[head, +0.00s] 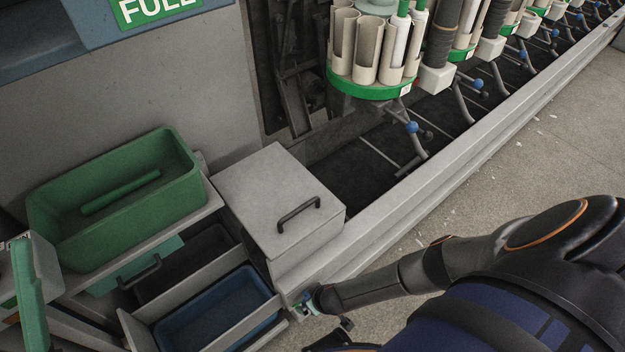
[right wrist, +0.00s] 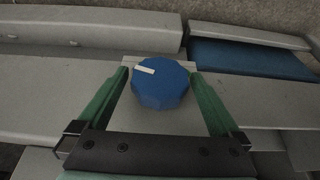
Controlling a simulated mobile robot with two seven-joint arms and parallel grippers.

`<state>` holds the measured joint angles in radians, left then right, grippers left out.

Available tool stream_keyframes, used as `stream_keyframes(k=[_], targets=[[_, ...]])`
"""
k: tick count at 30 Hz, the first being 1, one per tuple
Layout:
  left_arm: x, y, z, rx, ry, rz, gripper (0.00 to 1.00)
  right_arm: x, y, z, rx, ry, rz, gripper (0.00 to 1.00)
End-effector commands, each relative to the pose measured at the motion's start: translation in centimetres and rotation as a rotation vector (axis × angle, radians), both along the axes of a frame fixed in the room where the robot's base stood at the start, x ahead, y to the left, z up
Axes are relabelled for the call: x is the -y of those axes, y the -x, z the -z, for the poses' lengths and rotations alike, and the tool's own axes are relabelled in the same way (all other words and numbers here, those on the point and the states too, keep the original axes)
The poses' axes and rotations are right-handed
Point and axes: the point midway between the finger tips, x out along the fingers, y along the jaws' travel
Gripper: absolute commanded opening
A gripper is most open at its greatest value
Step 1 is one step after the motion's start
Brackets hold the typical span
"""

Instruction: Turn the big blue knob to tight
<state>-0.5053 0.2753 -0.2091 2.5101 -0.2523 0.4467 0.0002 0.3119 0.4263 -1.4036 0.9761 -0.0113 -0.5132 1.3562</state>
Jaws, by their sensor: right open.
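The big blue knob (right wrist: 160,86) is in the middle of the right wrist view, on a light grey panel. It is faceted, with a white pointer mark toward its upper left edge. My right gripper (right wrist: 160,75) is open, with one green finger on each side of the knob. Small gaps seem to show between fingers and knob; I cannot tell whether either touches. In the head view my right gripper (head: 308,304) is at the machine's front corner, where the knob is mostly hidden. No tight marking can be read.
A grey lidded box (head: 270,190) with a black handle stands behind the corner. A green bin (head: 185,180) and an open drawer with a blue bin (head: 262,285) lie to the left. A long grey rail (head: 450,170) runs to the upper right, with open floor beside it.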

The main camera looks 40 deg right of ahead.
Motion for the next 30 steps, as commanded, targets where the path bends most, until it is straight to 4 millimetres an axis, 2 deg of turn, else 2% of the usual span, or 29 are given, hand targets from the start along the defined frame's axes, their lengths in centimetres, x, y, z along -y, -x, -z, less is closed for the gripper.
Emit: stream_keyframes(k=[2, 22, 30], targets=[[0.0, -0.01, -0.01, 0.0, 0.0, 0.0, 0.5, -0.01, -0.01, -0.02, 0.0, 0.0, 0.0, 0.99], [0.01, -0.04, 0.03, -0.003, 0.0, 0.0, 0.5, 0.01, 0.01, 0.0, 0.0, 0.0, 0.0, 0.24], [0.0, -0.05, 0.13, -0.004, 0.001, 0.0, 0.5, 0.13, 0.13, 0.13, -0.008, -0.027, 0.001, 0.24]])
